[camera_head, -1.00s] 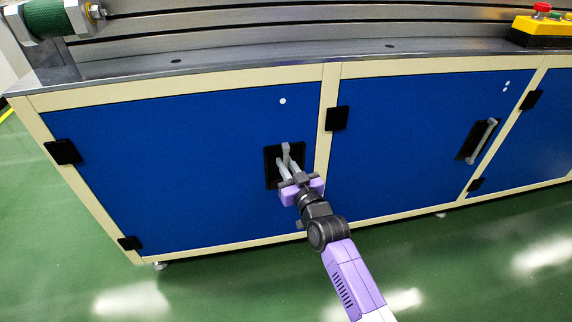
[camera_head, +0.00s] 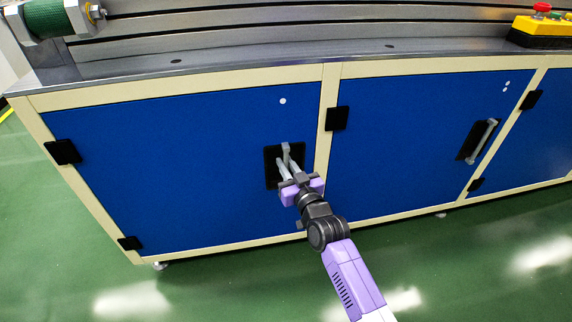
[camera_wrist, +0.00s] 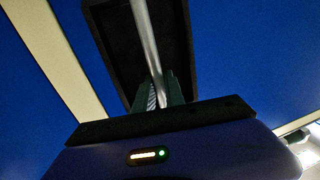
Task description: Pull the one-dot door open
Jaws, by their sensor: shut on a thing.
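The one-dot door (camera_head: 180,170) is the blue panel at the left of the cabinet in the head view, with one white dot (camera_head: 283,101) near its top right. It sits flush in the cream frame, closed. Its grey bar handle (camera_head: 286,149) stands on a black plate (camera_head: 271,166) near the right edge. My gripper (camera_head: 284,167) is at the handle, its fingers shut on the bar. In the wrist view the handle bar (camera_wrist: 145,40) runs down between the fingertips (camera_wrist: 158,92). The lower part of the handle is hidden by my gripper.
A two-dot door (camera_head: 400,150) with its own handle (camera_head: 482,140) is to the right. Black hinges (camera_head: 62,152) are on the left edge of the one-dot door. A yellow box with a red button (camera_head: 541,28) is on the worktop. The green floor (camera_head: 230,290) in front is clear.

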